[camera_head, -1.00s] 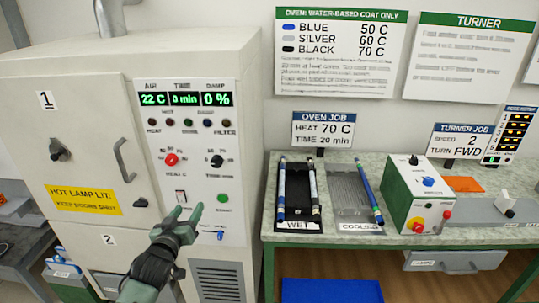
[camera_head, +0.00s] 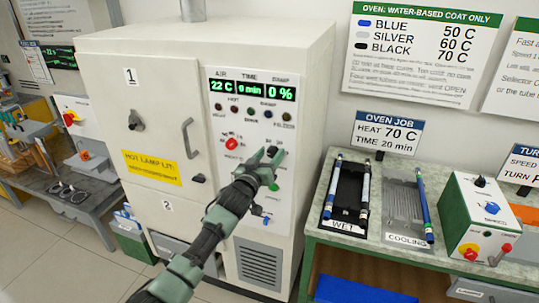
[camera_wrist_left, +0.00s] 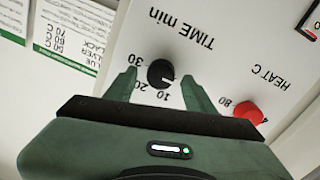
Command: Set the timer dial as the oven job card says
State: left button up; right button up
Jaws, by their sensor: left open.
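The oven's timer dial is a black knob (camera_wrist_left: 160,73) in the left wrist view, marked "TIME min", with 10, 20 and 30 around it. Its white pointer line points right in that view, away from these numbers. My left gripper (camera_wrist_left: 159,78) is open, one finger on each side of the dial; whether they touch it is unclear. In the head view my left gripper (camera_head: 268,158) is at the oven panel (camera_head: 226,175) and largely covers the dial. The oven job card (camera_head: 386,133) reads heat 70 C, time 20 min. The display (camera_head: 252,89) shows 22 C, 0 min, 0%.
The red heat knob (camera_head: 231,144) is left of the dial; it also shows close to one finger in the left wrist view (camera_wrist_left: 249,111). A bench (camera_head: 330,237) on the right holds the wet tray (camera_head: 347,226), the cooling tray and the turner box.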

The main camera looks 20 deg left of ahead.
pick_arm(q)
jog(key=c, duration=1.1)
grip_shut()
jog(key=shift+m, duration=0.4)
jog(key=m, duration=0.2)
jog(key=shift+m, duration=0.4)
jog(key=m, duration=0.3)
jog(key=shift+d+m, duration=0.15)
jog(key=shift+m, duration=0.15)
jog(key=m, duration=0.4)
jog(key=shift+g, duration=0.3)
jog(key=m+y, duration=0.1)
jog(key=m, duration=0.5)
jog(key=shift+d+f, duration=0.1)
jog(key=shift+d, duration=0.05)
jog(key=m, duration=0.5)
jog(key=shift+f+m+y+p, duration=0.2)
jog(key=shift+m+y+p, duration=0.1)
jog(key=shift+p, duration=0.1)
pick_arm(e)
jog(key=shift+a+r, duration=0.25)
jog(key=shift+r, duration=0.2)
